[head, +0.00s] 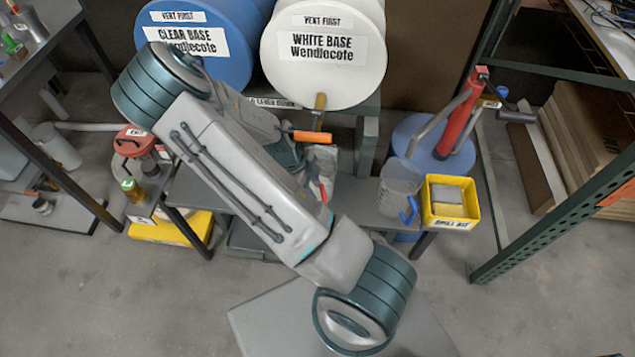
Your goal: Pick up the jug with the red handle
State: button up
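A pale grey jug (327,166) stands on the grey bench below the drums, mostly hidden behind my arm. A small red piece (324,191), which looks like its handle, shows at the arm's edge. Another grey jug (401,182), with a blue handle (409,211), stands upright on the bench to the right. My arm crosses the middle of the view and folds back down toward the partly hidden jug. Its wrist end shows only in part beside that jug. The fingertips are hidden behind my arm, so I cannot tell whether they are open or touch the jug.
A blue drum (200,68) and a white drum (323,85) lie behind the bench. A yellow spill kit bin (450,222), a red hand pump (457,125) and a green rack post (560,228) stand to the right.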

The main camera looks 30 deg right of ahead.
jog(key=shift+f, duration=0.1)
grip_shut()
dwell(0.4)
